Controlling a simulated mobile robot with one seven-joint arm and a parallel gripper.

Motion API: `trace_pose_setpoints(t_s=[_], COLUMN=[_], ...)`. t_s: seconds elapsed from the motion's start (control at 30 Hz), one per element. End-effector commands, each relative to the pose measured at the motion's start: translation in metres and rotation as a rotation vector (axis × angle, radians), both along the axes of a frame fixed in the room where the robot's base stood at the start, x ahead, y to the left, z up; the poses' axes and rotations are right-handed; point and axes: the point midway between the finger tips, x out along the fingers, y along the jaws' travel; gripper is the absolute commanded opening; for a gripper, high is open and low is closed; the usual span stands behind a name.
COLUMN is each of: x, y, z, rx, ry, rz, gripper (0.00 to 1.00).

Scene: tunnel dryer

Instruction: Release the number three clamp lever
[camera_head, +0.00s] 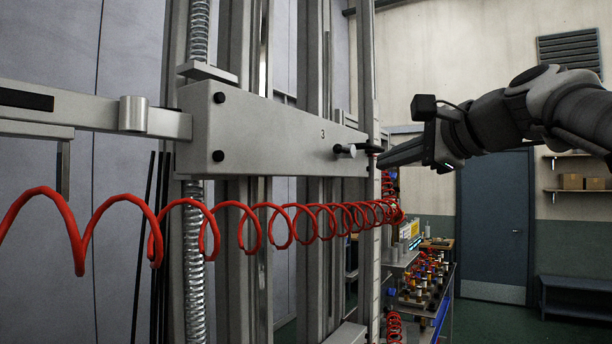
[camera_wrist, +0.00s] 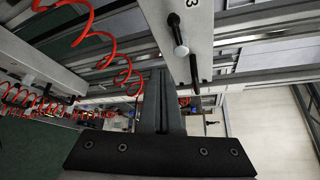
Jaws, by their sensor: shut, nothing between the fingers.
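A slim black lever-like rod (camera_wrist: 194,74) stands beside the block's end, and a dark piece (camera_head: 373,147) shows there in the head view. My gripper (camera_head: 383,160) is just right of these parts. In the wrist view its fingers (camera_wrist: 160,78) are together and empty, left of the rod. Contact cannot be told.
A coiled red hose (camera_head: 250,225) hangs in front of the rails below the block. Threaded rods and rails (camera_head: 195,270) stand behind. A cart with coloured spools (camera_head: 425,280) is farther back.

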Motion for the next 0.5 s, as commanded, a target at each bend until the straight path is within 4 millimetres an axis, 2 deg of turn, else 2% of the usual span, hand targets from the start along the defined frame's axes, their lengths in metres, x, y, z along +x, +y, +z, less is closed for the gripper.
trace_pose_setpoints(t_s=[0.1, 0.2, 0.5], x=[-0.009, -0.014, -0.018], y=[-0.016, -0.023, -0.027], z=[0.011, 0.015, 0.019], rx=[0.0, -0.001, 0.0], ry=[-0.001, 0.0, 0.002], rz=[-0.003, -0.002, -0.001], gripper=[0.0, 0.0, 0.0])
